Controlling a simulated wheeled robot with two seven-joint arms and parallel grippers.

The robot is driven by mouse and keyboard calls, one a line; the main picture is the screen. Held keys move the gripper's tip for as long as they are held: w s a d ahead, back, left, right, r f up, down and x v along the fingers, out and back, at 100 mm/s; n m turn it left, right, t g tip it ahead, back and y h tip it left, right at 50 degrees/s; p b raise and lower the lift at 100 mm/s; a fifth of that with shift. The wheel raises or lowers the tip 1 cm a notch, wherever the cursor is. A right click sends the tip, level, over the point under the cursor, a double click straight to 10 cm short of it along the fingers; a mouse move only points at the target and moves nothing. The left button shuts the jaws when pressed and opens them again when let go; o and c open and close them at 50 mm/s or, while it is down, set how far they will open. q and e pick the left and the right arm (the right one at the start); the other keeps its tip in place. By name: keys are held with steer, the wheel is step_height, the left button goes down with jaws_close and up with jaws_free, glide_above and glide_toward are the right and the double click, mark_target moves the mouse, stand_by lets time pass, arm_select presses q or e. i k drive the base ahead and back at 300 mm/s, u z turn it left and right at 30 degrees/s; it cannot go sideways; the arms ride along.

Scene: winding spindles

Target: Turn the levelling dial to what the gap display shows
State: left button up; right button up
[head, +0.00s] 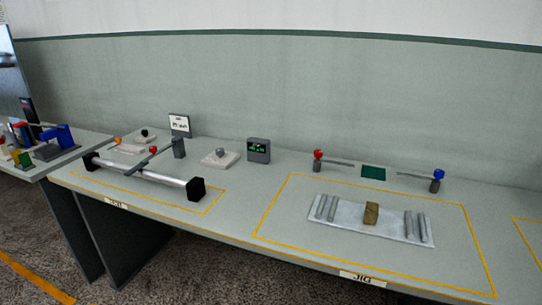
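The gap display (259,150) looks to be the small dark box with green digits at the middle of the bench's back; its digits are too small to read. A grey round knob on a pale square base (220,158) sits just left of it. A dark knob on a similar pale base (145,138) stands farther left, behind the roller. Either could be the levelling dial; I cannot tell which, and no dial setting is readable. Neither of my grippers is in view, and nothing touches the knobs.
A metal roller with black ends (160,178) and a bar over it lie in front of the knobs. A sign (180,124) stands behind. To the right, a pale plate (370,220) carries grey rods and a brown block. Bare bench lies between the yellow outlines.

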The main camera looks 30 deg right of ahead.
mark_target(219, 151)
steer(key=z, duration=0.35)
steer(key=k, duration=0.7)
steer(key=u, duration=0.8)
steer(key=i, duration=1.5)
steer(key=z, duration=0.7)
